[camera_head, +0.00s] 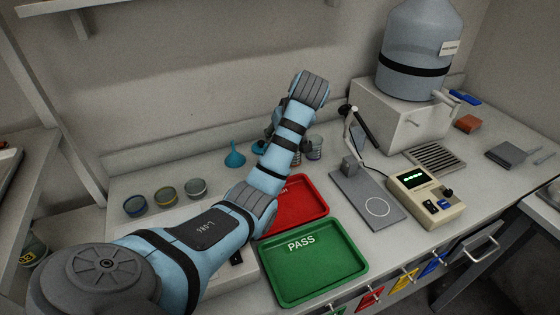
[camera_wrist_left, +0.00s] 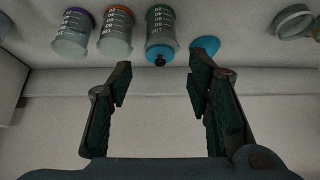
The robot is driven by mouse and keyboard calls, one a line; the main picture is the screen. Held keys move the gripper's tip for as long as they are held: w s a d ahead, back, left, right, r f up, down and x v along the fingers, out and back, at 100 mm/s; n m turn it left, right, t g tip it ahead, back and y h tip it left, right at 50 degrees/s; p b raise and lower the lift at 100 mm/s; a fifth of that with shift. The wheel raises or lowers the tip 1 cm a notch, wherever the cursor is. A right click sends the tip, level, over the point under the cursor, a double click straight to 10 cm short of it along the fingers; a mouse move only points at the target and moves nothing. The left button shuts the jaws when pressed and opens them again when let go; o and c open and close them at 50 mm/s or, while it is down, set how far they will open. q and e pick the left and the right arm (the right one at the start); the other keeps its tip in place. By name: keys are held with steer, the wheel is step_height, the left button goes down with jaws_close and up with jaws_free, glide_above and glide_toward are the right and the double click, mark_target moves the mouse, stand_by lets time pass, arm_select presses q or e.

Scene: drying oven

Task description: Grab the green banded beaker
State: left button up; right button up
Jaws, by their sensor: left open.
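The green banded beaker (camera_wrist_left: 160,22) is clear with white marks and a green band. In the left wrist view it stands at the top middle, beyond the fingertips and roughly in line with the gap between them. A blue part with a dark tip shows at its lower end; I cannot tell what it belongs to. My left gripper (camera_wrist_left: 160,82) is open and empty, with clear space before the beaker. In the head view my own arm mostly hides this gripper and the beakers; part of a beaker (camera_head: 315,150) shows right of the arm. My right gripper is not in view.
An orange-banded beaker (camera_wrist_left: 115,32) and a purple-banded beaker (camera_wrist_left: 73,32) stand beside it. A blue funnel (camera_head: 235,157) stands on its other side. Several small dishes (camera_head: 165,197) are left. Red (camera_head: 318,200) and green (camera_head: 313,285) trays lie in front.

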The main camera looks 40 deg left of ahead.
arm_select(q)
steer(key=b+x, duration=0.5)
steer(key=x, duration=0.6)
steer(key=shift+a+f+b, duration=0.2)
steer(key=shift+b, duration=0.2)
steer(key=shift+w+a+f, duration=0.1)
steer(key=shift+a+f, duration=0.1)
steer(key=shift+f, duration=0.1)
steer(key=c, duration=0.9)
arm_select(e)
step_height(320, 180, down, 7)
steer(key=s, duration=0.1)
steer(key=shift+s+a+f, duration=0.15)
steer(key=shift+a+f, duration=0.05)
